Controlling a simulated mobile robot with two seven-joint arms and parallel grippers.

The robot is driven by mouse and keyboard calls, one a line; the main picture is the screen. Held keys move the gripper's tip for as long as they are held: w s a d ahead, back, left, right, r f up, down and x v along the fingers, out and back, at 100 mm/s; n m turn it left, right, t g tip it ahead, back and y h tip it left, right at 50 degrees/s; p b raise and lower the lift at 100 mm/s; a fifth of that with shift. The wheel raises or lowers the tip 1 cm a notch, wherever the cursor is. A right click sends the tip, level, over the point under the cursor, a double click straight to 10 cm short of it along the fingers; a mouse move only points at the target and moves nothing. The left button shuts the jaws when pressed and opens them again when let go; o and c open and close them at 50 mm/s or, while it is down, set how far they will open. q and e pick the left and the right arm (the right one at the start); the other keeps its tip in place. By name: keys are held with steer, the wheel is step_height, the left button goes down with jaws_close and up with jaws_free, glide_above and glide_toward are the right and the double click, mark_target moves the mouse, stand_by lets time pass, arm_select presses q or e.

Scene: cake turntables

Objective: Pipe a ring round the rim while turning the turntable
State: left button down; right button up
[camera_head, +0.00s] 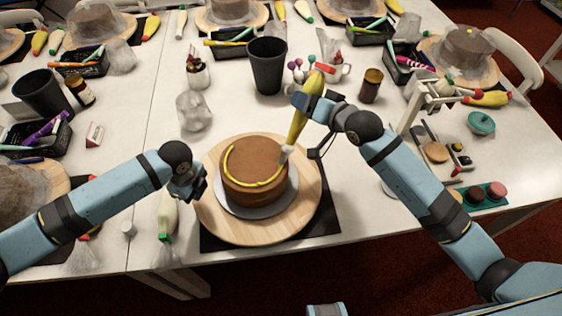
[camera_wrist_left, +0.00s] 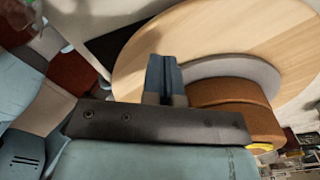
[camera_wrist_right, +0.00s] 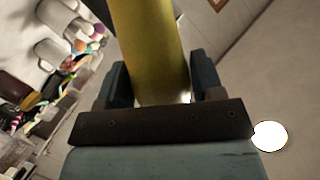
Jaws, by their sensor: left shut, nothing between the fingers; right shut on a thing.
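A brown cake (camera_head: 256,172) stands on a grey board (camera_head: 235,208) on the round wooden turntable (camera_head: 300,222). A yellow line of icing (camera_head: 232,172) runs along the left and front part of the cake's top rim; the far and right rim looks bare. My right gripper (camera_head: 310,98) is shut on a yellow piping bag (camera_head: 297,122), held tilted with its pale tip at the right rim of the cake. The bag fills the right wrist view (camera_wrist_right: 150,45). My left gripper (camera_head: 196,190) is shut and empty at the turntable's left edge; its fingers show over the wood in the left wrist view (camera_wrist_left: 165,75).
A black cup (camera_head: 267,68) stands behind the cake, with a crumpled clear bag (camera_head: 194,112) to its left. Another piping bag (camera_head: 167,215) lies left of the turntable. A small jar (camera_head: 371,86) stands behind my right arm. Other turntables line the far edge.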

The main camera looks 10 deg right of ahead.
mark_target(265, 237)
arm_select(q)
steer(key=s+d+m, duration=0.1)
steer(key=s+d, duration=0.2)
steer(key=s+d+f+m, duration=0.1)
steer(key=s+d+m, duration=0.1)
steer(key=s+d, duration=0.1)
steer(key=s+d+m, duration=0.2)
steer(key=s+d, duration=0.1)
steer(key=d, duration=0.1)
steer(key=shift+s+d+f, duration=0.15)
steer(key=shift+s+d, duration=0.1)
steer(key=shift+s, duration=0.1)
steer(key=shift+m, duration=0.5)
steer(key=s+d, duration=0.1)
steer(key=d, duration=0.1)
steer(key=d+r, duration=0.1)
steer(key=d, duration=0.1)
steer(key=s+d+r, duration=0.1)
steer(key=d, duration=0.1)
steer(key=shift+s+d, duration=0.35)
steer(key=shift+s+d+f, duration=0.1)
steer(key=shift+f, duration=1.75)
steer(key=shift+f, duration=0.15)
steer(key=shift+f, duration=0.4)
arm_select(e)
steer(key=shift+o, duration=0.2)
steer(key=c, duration=0.3)
steer(key=shift+c, duration=0.3)
